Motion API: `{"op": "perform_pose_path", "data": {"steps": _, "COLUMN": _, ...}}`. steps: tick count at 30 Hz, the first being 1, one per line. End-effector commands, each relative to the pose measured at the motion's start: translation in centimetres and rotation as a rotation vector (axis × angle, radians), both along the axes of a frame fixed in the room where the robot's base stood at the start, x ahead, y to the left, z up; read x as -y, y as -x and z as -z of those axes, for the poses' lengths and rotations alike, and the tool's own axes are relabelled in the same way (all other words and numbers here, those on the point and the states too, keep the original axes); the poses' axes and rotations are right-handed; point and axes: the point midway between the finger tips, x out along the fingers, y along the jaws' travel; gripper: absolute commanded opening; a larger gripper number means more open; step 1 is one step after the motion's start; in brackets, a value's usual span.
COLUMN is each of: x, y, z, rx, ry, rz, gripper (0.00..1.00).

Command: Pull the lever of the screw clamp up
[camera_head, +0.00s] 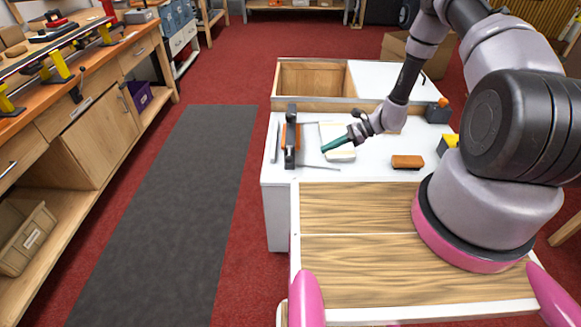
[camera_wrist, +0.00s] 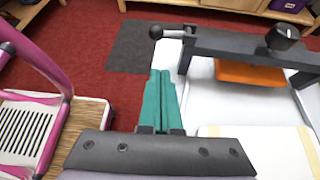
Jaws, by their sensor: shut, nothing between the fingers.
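The screw clamp (camera_head: 291,137) is a dark grey frame standing on the white bench top, at the left in the head view. In the wrist view its crossbar (camera_wrist: 240,46) runs across the upper right, with a dark knob on top. Its lever (camera_wrist: 176,33), a metal rod with a black ball end, sticks out at the left end of the frame, roughly level. My gripper (camera_head: 324,149) is shut and empty, its teal fingers pointing left toward the clamp. In the wrist view the fingertips (camera_wrist: 159,73) are below the lever in the picture, apart from it.
An orange-brown block (camera_wrist: 250,73) lies under the crossbar. A cream book-like slab (camera_head: 340,154) lies under my gripper. A brown brush-like block (camera_head: 407,161) lies to the right. An open wooden bin (camera_head: 312,80) is behind. The dark floor mat (camera_head: 165,215) at left is clear.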

Motion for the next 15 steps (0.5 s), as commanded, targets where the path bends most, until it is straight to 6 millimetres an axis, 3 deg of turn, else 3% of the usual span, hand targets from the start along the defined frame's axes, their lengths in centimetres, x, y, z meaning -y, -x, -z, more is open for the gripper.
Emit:
{"op": "perform_pose_path", "data": {"steps": 1, "x": -0.2, "y": 0.8, "z": 1.8, "rx": -0.031, "ry": -0.012, "rz": 0.024, "gripper": 0.00}}
{"op": "perform_pose_path", "data": {"steps": 4, "x": -0.5, "y": 1.6, "z": 4.0, "rx": -0.068, "ry": -0.029, "rz": 0.060, "gripper": 0.00}}
{"op": "perform_pose_path", "data": {"steps": 10, "x": -1.3, "y": 2.1, "z": 5.7, "rx": -0.090, "ry": -0.038, "rz": 0.082, "gripper": 0.00}}
{"op": "perform_pose_path", "data": {"steps": 15, "x": -3.5, "y": 2.3, "z": 6.8, "rx": -0.091, "ry": -0.037, "rz": 0.079, "gripper": 0.00}}
